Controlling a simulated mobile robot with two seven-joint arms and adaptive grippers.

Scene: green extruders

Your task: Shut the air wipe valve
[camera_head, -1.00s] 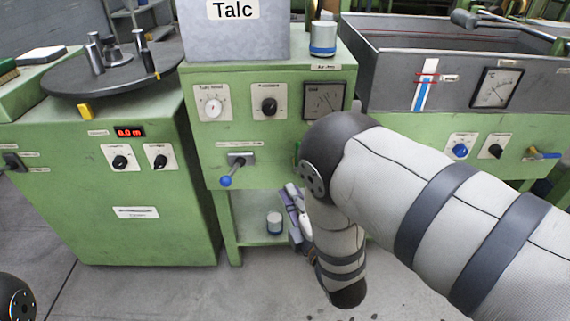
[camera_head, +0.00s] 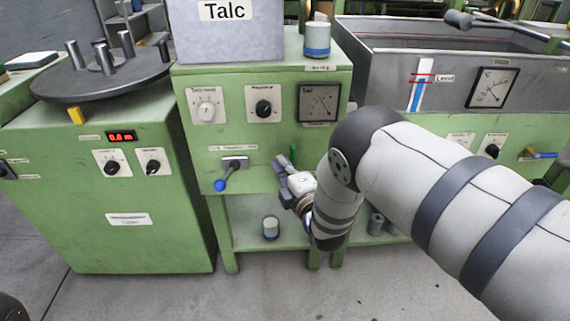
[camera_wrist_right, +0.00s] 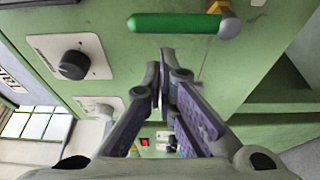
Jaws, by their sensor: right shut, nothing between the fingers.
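A valve with a green handle (camera_head: 293,153) is on the front of the middle green cabinet, below the square gauge; I cannot read a label for it. In the right wrist view the handle (camera_wrist_right: 178,23) is a smooth green bar, with a brass fitting at its right end. My right gripper (camera_head: 280,164) is shut and empty, just below and left of the handle in the head view. In the right wrist view its fingertips (camera_wrist_right: 160,65) are close to the handle, and appear apart from it. My left gripper is out of view.
A lever with a blue knob (camera_head: 220,185) sits on the same panel, left of my right gripper. A small cup (camera_head: 270,228) stands on the shelf below. A grey tank (camera_head: 435,70) is to the right. My right arm covers part of the right side.

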